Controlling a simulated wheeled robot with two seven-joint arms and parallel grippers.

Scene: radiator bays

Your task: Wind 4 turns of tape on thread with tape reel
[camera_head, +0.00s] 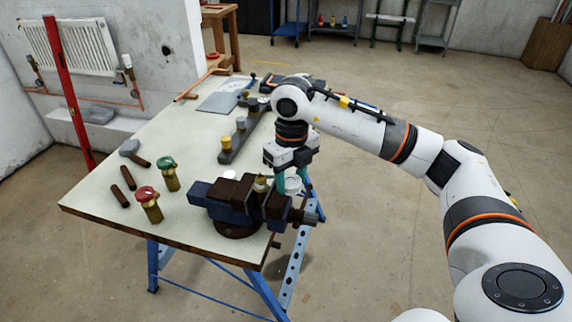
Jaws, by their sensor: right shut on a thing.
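My right gripper (293,178) reaches down over the right edge of the workbench, its teal fingers shut on a white tape reel (293,186). The reel is just right of the vise (235,200), near its jaws. A small brass fitting (261,184), likely the thread, stands up in the vise jaws. The reel is beside it; I cannot tell if tape joins them or if any is wound on the thread. My left gripper is not in view.
Floor right of the bench is clear.

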